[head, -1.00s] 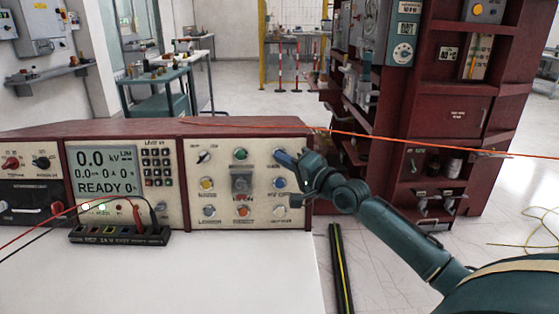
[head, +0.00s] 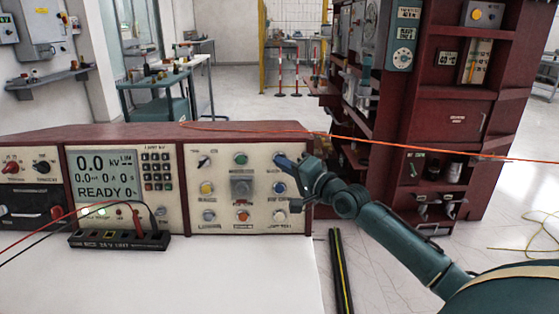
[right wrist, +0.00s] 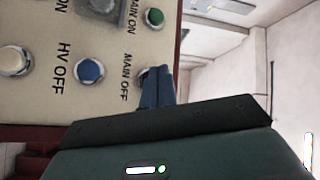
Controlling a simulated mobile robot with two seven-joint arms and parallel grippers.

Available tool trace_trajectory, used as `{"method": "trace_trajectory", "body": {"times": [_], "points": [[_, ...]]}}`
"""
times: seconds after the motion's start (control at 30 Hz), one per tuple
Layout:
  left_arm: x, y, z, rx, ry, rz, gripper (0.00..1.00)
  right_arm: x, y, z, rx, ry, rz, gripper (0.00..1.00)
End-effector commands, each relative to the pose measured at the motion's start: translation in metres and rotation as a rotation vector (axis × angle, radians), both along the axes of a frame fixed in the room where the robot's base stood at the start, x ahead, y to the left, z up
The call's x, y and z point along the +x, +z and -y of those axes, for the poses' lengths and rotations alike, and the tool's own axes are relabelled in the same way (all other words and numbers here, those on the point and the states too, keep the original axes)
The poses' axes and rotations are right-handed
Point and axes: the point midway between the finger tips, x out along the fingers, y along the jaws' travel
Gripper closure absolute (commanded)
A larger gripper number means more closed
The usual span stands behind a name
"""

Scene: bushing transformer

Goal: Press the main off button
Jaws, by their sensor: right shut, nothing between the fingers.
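The main off button (right wrist: 143,75) is at the upper right of the control panel (head: 222,220). Only a bit of its rim shows beside the fingers in the right wrist view, next to the "MAIN OFF" label. My right gripper (head: 281,160) is shut and empty, its fingertips at the button's place. In the right wrist view the blue fingertips (right wrist: 158,76) cover most of the button. I cannot tell whether they touch it or how far it is pushed in. My left gripper is not in view.
The green main on button (head: 240,158) is left of the fingertips; the blue HV off button (head: 280,183) is just below. A display (head: 103,172) reads "READY". An orange cable (head: 400,145) crosses behind the arm. A red cabinet (head: 455,115) stands behind on the right.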

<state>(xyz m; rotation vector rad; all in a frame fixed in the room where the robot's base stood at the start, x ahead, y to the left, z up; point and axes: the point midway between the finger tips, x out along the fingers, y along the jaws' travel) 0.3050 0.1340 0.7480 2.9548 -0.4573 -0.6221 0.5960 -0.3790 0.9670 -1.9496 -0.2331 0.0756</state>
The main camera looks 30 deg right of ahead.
Motion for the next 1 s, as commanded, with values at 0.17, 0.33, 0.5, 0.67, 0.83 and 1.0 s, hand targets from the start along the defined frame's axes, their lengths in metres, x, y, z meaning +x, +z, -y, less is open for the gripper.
{"method": "trace_trajectory", "body": {"times": [0.17,0.33,0.5,0.67,0.83,1.0], "points": [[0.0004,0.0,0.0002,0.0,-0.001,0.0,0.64,0.0,-0.0001,-0.0001,0.0,0.0,0.0,1.0],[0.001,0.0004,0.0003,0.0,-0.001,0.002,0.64,0.0,0.0,-0.0001,0.0,0.0,0.0,1.0],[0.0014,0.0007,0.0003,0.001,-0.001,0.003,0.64,0.0,0.0,-0.0001,0.0,0.0,0.0,1.0],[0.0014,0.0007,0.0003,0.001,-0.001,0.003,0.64,0.0,0.0,0.0,0.0,0.0,0.0,1.0],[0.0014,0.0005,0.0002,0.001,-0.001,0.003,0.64,0.0002,-0.0003,0.0001,0.0,0.0,0.0,1.0],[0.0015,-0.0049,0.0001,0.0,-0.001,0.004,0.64,0.0037,-0.0028,0.0025,-0.001,0.0,0.0,1.0]]}}
